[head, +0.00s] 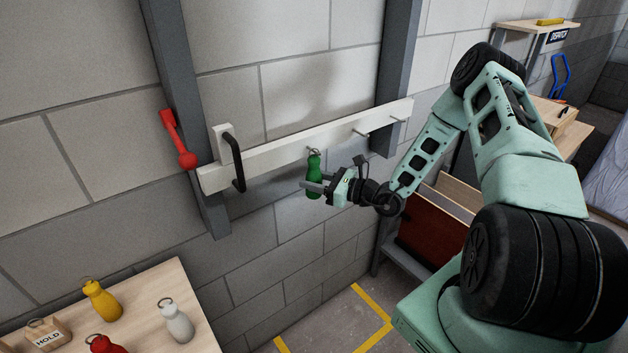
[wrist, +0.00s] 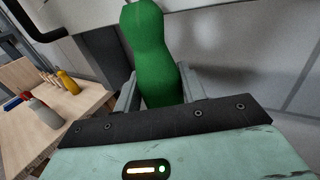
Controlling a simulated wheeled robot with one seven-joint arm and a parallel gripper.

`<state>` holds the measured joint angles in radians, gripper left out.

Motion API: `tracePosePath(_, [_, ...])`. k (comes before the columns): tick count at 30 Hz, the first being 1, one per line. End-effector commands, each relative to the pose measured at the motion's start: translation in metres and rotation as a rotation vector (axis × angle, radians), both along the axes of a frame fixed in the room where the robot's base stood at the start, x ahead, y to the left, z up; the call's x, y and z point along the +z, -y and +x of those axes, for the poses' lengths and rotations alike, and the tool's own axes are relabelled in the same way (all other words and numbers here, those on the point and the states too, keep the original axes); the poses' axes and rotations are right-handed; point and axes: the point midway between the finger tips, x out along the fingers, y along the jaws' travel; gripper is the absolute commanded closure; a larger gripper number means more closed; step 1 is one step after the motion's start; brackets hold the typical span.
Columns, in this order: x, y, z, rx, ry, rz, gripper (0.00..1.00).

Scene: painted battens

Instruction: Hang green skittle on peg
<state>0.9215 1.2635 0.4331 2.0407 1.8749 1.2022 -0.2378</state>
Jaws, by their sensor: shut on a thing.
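The green skittle (head: 314,178) is upright in my gripper (head: 316,187), just in front of the white batten (head: 275,155). The jaws are shut around its body. A metal ring shows at its top, close to a peg (head: 310,149) on the batten; I cannot tell whether the ring is around the peg. In the wrist view the green skittle (wrist: 154,55) stands between the two fingers (wrist: 158,90), and its ring is out of frame. Two more pegs, one in the middle (head: 362,133) and one at the right (head: 397,120), stick out of the batten and look bare.
A black handle (head: 238,163) and a red lever (head: 180,145) are left of the skittle. A wooden table (head: 185,290) at lower left holds yellow (head: 103,300), white (head: 176,321) and red (head: 104,344) skittles and a HOLD block (head: 47,335). Grey posts flank the batten.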

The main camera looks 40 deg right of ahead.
Motion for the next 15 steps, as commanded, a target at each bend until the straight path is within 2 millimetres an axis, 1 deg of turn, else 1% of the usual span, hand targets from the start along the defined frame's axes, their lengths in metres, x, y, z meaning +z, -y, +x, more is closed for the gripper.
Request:
tracePosePath(1, [0.0002,0.0000,0.0000,0.000,0.000,0.000,0.84])
tracePosePath(2, [0.0002,0.0000,0.0000,0.000,0.000,0.000,0.51])
tracePosePath(3, [0.0002,0.0000,0.0000,0.000,0.000,0.000,0.40])
tracePosePath(4, [0.0002,-0.0001,-0.0001,0.000,0.000,0.000,0.34])
tracePosePath(12, [-0.0003,0.0003,-0.0005,0.000,-0.001,-0.001,0.34])
tracePosePath(15, [-0.0014,0.0033,-0.0043,-0.001,-0.001,-0.001,0.34])
